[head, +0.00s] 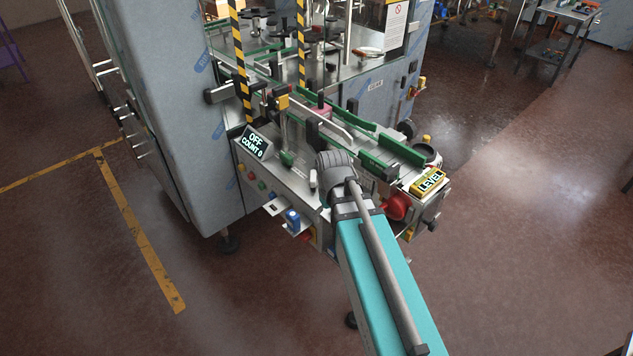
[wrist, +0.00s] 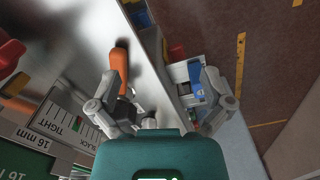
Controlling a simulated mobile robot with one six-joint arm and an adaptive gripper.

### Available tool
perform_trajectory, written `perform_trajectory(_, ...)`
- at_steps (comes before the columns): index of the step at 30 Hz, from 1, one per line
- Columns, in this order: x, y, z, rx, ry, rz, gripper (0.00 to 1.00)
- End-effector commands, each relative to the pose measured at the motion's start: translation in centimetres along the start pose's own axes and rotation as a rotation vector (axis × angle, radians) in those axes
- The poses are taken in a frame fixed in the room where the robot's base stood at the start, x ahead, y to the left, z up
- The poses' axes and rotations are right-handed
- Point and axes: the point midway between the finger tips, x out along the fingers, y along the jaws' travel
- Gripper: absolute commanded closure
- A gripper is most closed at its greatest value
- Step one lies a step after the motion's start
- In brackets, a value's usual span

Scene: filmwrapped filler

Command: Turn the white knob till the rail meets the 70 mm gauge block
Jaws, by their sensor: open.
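My gripper (wrist: 162,78) is open in the wrist view, its two grey fingers spread wide, with no object held between them. An orange handle-like part (wrist: 122,58) shows by the left fingertip; I cannot tell whether they touch. A small pale part (wrist: 149,123) shows low between the fingers, mostly hidden by my gripper body; I cannot tell whether it is the white knob. In the head view my arm covers the gripper and part of the machine front. Green-edged guide rails (head: 398,148) run along the conveyor. I cannot pick out the 70 mm gauge block.
A plate reading "16 mm" and "TIGHT" (wrist: 62,124) lies at the wrist view's left. A blue item (wrist: 195,78) sits on a small shelf beyond the machine edge. A display (head: 257,142) reads "OFF, COUNT 0". A yellow "LEVEL" box (head: 430,181) stands at the conveyor end.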

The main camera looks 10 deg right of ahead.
Motion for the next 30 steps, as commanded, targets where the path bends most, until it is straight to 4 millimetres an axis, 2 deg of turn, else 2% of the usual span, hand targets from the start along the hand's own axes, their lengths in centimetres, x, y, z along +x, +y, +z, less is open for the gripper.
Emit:
perform_trajectory(1, -1.0, 0.4, -1.9, -0.055, 0.000, 0.000, 0.00)
perform_trajectory(18, -7.2, 3.2, -17.4, -0.868, 0.001, -0.001, 0.00)
perform_trajectory(24, -8.4, 3.8, -20.7, -1.065, 0.001, -0.001, 0.00)
perform_trajectory(30, -8.7, 4.0, -21.5, -1.134, 0.001, 0.000, 0.00)
